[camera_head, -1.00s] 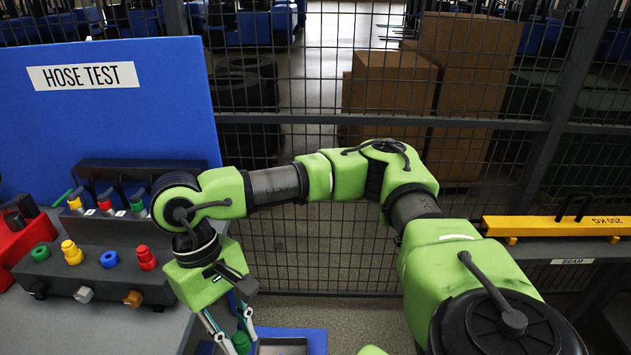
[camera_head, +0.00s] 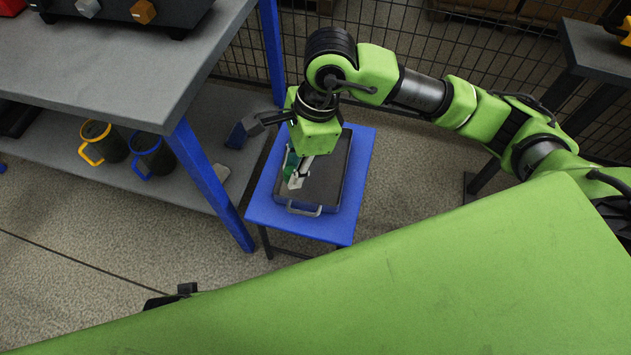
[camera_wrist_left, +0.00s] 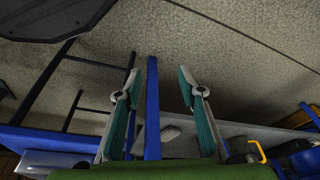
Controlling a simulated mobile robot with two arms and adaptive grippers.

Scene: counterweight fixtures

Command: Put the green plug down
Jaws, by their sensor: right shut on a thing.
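My right gripper (camera_head: 297,178) points down over the dark tray (camera_head: 328,178) on a small blue stand (camera_head: 359,150). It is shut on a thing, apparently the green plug. A small dark-green patch shows at its fingers, but plug and finger pads cannot be told apart clearly. Whether the plug touches the tray floor cannot be told. My left gripper (camera_wrist_left: 158,85) shows in the left wrist view, open, with its teal-padded fingers apart and nothing held between them.
A grey workbench (camera_head: 150,75) with blue legs stands at the left. Its lower shelf holds a yellow-handled mug (camera_head: 108,142) and a blue-handled mug (camera_head: 152,155). A wire fence (camera_head: 420,40) runs behind. Much of the tray's right part is bare.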

